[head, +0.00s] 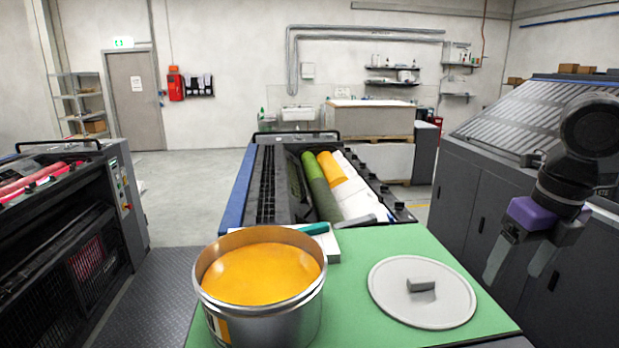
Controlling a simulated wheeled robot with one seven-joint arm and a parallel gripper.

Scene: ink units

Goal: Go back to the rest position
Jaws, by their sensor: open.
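My gripper (516,268) is at the right of the head view, fingers pointing down and spread apart, with nothing between them. It hangs in front of the dark grey cabinet, right of the green table top (350,270) and apart from it. An open metal can (262,318) of orange ink (261,273) stands on the table's left part. A round pale lid (395,296) with a grey block-shaped handle (421,285) lies flat on the table, right of the can.
An ink unit with green, orange and white rollers (325,190) stands behind the table. Another machine with red rollers (45,180) is at the left. A dark grey cabinet (470,190) stands at the right. A white-and-teal object (318,230) lies behind the can. Open floor (190,185) shows left of the unit.

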